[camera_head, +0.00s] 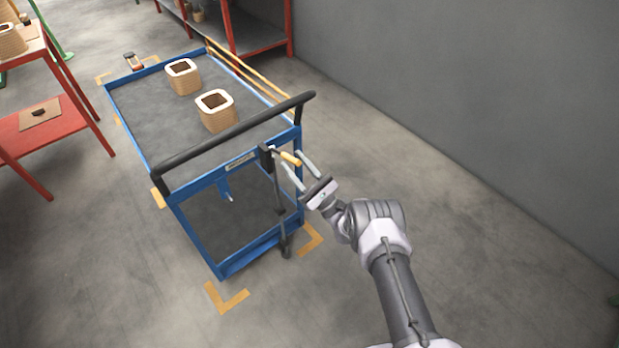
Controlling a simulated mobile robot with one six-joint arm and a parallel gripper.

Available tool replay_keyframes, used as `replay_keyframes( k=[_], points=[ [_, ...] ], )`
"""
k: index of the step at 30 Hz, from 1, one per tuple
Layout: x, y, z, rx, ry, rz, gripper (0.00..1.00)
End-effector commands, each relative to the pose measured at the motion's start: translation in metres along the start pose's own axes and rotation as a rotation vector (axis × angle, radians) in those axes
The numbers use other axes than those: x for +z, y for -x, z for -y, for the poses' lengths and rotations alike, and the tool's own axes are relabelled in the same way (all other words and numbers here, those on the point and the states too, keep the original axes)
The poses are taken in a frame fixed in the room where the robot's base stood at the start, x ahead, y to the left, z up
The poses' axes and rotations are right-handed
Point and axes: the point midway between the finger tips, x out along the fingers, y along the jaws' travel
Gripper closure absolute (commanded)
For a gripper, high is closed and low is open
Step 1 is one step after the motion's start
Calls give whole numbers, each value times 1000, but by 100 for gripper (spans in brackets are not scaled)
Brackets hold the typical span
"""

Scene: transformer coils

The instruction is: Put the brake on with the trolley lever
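The blue trolley (185,205) stands with its black push handle (240,128) towards me. The trolley lever (288,158) has a yellow grip and sticks out from a dark bracket (265,158) at the trolley's near end. A dark rod (279,195) runs from the bracket down towards the floor. My gripper (297,172) reaches in from the lower right with its fingers apart, one finger on each side of the yellow grip in the picture. It looks open; I cannot tell whether a finger touches the lever.
Two coils (215,110) (183,77) stand on the trolley's grey top. Yellow corner marks (228,298) lie on the floor around the trolley. A red table (45,130) stands at left, a red shelf (255,35) behind. The floor at right is clear up to the grey wall (480,80).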

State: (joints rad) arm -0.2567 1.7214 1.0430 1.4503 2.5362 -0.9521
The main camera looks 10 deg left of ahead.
Motion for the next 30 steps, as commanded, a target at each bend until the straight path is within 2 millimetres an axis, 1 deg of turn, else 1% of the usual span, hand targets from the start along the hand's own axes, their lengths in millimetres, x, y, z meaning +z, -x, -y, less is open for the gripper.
replay_keyframes(
  k=[5, 9, 12, 15, 18, 20, 30],
  points=[
    [3, 46, 1, -5, -2, -5, 61],
    [3, 93, 1, -6, 0, -4, 61],
    [2, 123, 1, -6, 0, -4, 61],
    [-2, 146, 1, -4, 0, -4, 61],
    [-2, 158, 0, -1, -1, -6, 61],
    [-1, 161, 1, -1, 0, -7, 61],
    [0, 161, 1, 0, -1, -7, 61]
  ],
)
